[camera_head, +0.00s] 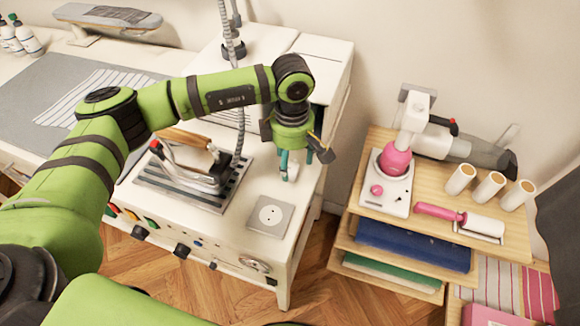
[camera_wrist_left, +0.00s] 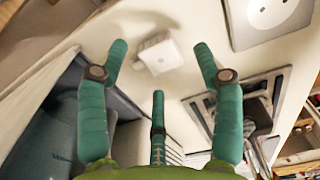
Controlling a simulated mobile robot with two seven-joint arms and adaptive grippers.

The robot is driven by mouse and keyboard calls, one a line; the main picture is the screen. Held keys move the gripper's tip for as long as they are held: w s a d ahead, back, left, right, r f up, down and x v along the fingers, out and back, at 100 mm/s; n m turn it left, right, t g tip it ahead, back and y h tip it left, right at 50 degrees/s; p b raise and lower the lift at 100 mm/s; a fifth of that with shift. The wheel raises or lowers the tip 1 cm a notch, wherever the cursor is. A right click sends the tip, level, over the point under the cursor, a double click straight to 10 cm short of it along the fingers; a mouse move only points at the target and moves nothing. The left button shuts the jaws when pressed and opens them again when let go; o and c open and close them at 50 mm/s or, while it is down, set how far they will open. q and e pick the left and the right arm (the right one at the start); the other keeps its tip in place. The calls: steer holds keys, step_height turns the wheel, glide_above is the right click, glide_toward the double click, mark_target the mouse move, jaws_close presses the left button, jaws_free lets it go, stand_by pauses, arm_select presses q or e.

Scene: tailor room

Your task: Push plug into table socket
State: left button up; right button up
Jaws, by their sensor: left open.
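The white plug (camera_head: 293,172) is a small block on the white table top, near its right edge, partly hidden behind my left gripper's fingers. It also shows in the left wrist view (camera_wrist_left: 160,55), between the fingertips and apart from them. The table socket (camera_head: 270,215) is a square grey plate with a round white face, nearer the front and left of the plug. It shows at the top right of the left wrist view (camera_wrist_left: 268,14). My left gripper (camera_head: 297,162) is open and empty, with teal fingers spread above the plug. My right gripper does not show.
An iron (camera_head: 195,170) rests on a striped plate left of the socket. The white table (camera_head: 215,228) has knobs along its front. A wooden shelf (camera_head: 505,230) to the right carries a pink and white device (camera_head: 392,165), a roller and spools. Bare table lies around the socket.

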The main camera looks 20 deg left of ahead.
mark_target(292, 169)
arm_select(q)
steer(key=shift+f+p, duration=0.35)
steer(key=shift+f, duration=1.2)
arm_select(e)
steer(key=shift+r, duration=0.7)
arm_select(q)
steer(key=c, duration=1.1)
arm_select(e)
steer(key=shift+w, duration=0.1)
arm_select(q)
steer(key=shift+r, duration=0.15)
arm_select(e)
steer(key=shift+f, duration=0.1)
